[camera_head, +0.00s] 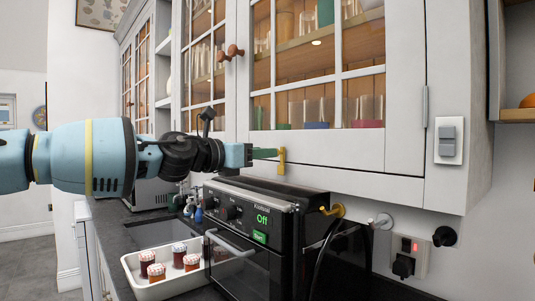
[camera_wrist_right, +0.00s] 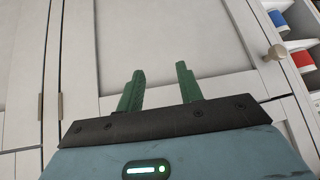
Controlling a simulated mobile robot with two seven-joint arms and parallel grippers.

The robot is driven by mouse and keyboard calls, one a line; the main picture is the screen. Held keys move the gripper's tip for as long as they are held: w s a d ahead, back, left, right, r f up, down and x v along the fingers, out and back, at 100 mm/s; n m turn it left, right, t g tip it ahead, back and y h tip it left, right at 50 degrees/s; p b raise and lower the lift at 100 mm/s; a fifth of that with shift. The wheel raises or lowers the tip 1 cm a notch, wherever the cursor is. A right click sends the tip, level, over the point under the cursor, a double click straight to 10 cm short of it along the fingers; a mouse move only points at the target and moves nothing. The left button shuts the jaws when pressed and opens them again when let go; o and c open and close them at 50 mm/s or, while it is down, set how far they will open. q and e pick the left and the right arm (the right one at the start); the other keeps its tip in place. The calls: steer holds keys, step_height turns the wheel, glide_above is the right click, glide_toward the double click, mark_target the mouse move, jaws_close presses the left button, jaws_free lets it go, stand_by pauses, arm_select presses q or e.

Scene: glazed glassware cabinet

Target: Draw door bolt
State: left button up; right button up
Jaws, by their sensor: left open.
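A brass-yellow door bolt (camera_head: 281,160) stands upright at the lower edge of the glazed cabinet door (camera_head: 300,75). My left gripper (camera_head: 275,153) reaches in from the left at the bolt's height. Its green fingers overlap one another in the head view, with their tips right by the bolt; I cannot tell whether they touch it or lie around it. My right gripper (camera_wrist_right: 160,74) shows in the right wrist view with its two green fingers apart and nothing between them. It faces pale panelled cupboard doors (camera_wrist_right: 185,45). The right gripper is not in the head view.
Below the cabinet stands a black oven (camera_head: 260,235) with a display reading "Off". A white tray (camera_head: 133,270) with several red jars is left of it. Glasses stand behind the panes.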

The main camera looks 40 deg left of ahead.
arm_select(q)
steer(key=shift+w+d, duration=0.1)
steer(key=shift+w, duration=1.25)
jaws_close()
